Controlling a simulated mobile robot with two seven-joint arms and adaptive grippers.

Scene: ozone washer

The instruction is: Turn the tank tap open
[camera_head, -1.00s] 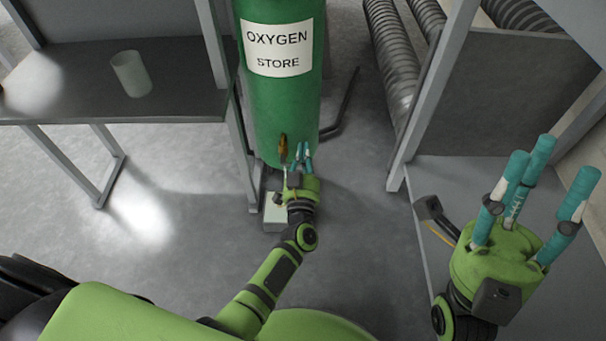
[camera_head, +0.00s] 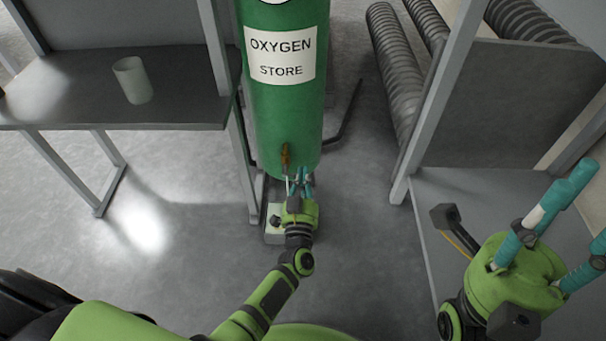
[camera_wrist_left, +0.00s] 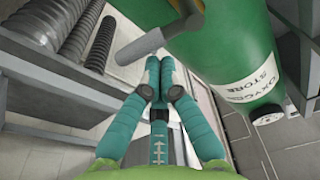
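The green tank (camera_head: 285,115) stands upright at the middle of the head view, labelled "OXYGEN STORE". Its tap (camera_head: 285,155) shows as a small brownish piece low on its front. A grey lever-like handle (camera_wrist_left: 140,46), seemingly the tap's, juts from beside the tank (camera_wrist_left: 222,45) in the left wrist view. My left gripper (camera_head: 301,178) is just below the tap. In the left wrist view its teal fingers (camera_wrist_left: 160,65) are drawn together, with nothing seen between them, just below the handle; contact is unclear. My right gripper (camera_head: 565,225) is spread open and empty at the right.
A dark table (camera_head: 75,85) with a pale cup (camera_head: 132,80) stands left of the tank. A grey frame (camera_head: 440,100) and ribbed hoses (camera_head: 398,75) are at the right. A small pale box (camera_head: 273,225) is on the floor by my left gripper.

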